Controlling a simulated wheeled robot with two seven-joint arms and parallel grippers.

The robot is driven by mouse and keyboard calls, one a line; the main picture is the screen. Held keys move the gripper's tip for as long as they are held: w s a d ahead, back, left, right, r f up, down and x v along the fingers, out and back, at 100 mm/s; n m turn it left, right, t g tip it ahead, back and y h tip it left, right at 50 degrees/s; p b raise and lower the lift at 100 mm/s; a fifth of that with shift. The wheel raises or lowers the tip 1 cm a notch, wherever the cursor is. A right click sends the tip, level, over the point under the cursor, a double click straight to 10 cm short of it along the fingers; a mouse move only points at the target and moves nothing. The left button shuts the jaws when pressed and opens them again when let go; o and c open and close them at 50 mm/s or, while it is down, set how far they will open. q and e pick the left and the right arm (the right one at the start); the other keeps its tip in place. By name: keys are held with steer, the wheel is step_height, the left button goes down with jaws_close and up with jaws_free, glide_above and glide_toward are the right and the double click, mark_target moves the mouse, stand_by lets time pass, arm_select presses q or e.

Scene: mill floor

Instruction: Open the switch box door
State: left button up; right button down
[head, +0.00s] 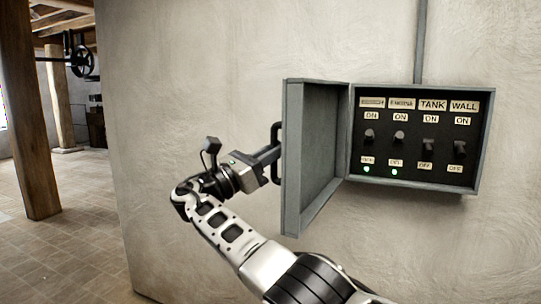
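The grey switch box (484,150) is mounted on the wall at the right. Its door (318,150) is hinged on the box's left side and stands wide open, swung out from the wall. A dark bar handle (275,131) is on the door's outer face. My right gripper (271,154) comes to the handle from the left, its arm rising from the bottom of the view. Its fingers appear closed on the middle of the handle; the tips are partly hidden. My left gripper is out of view.
Inside the box, several toggle switches sit on a black panel (413,148) with labels including TANK and WALL; two green lamps are lit below the left switches. A conduit (421,40) runs up from the box. A wooden post (28,120) and open floor are at the far left.

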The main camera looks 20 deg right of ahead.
steer(key=shift+d+r, duration=0.1)
steer(key=shift+d, duration=0.1)
steer(key=c, duration=1.4)
jaws_free()
steer(key=shift+w+d, duration=0.1)
steer(key=shift+d, duration=0.05)
steer(key=shift+a, duration=0.2)
